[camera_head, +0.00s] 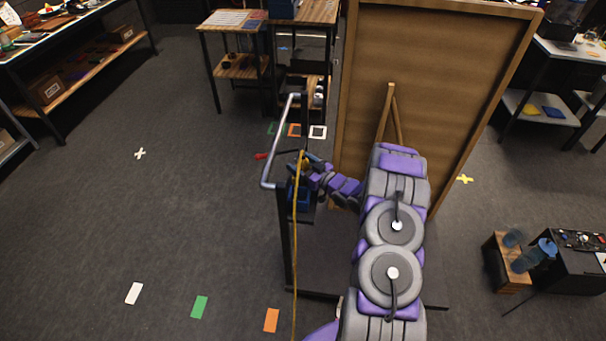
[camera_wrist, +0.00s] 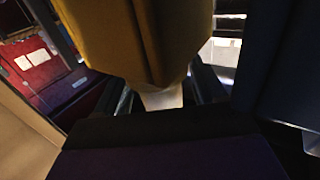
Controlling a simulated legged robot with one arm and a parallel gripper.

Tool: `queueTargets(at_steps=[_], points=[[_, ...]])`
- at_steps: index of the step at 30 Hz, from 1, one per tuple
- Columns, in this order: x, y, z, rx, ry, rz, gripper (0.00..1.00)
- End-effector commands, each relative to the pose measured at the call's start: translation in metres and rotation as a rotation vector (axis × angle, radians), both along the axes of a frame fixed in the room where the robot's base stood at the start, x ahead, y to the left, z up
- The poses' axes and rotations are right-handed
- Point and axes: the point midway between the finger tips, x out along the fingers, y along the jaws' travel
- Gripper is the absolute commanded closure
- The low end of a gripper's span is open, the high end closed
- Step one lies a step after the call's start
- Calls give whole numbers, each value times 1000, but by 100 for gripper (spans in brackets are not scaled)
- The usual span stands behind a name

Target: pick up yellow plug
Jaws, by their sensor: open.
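The yellow plug (camera_wrist: 135,35) fills the upper middle of the wrist view, large and close to the camera. My gripper (camera_wrist: 163,92) is open, with a dark finger on either side below the plug's lower end. I cannot tell whether either finger touches it. In the head view my gripper (camera_head: 313,168) is small, at the end of my purple and grey arm, beside the metal frame. The plug shows there only as a small yellow patch (camera_head: 302,163), partly hidden by the gripper. A long yellow cable (camera_head: 297,250) runs down the picture from it.
A metal rail (camera_head: 267,165) on a dark post stands left of my gripper, with a red piece (camera_head: 261,156) sticking out. A tall wooden board (camera_head: 430,75) stands behind my arm. The floor (camera_head: 150,220) to the left is open, with flat coloured markers.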

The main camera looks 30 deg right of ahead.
Motion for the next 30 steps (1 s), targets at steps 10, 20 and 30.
queueTargets(at_steps=[10, 20, 30], points=[[8, 3, 1, 1, -1, -1, 30], [8, 4, 1, 1, -1, 0, 60], [8, 4, 0, 1, -1, 0, 93]])
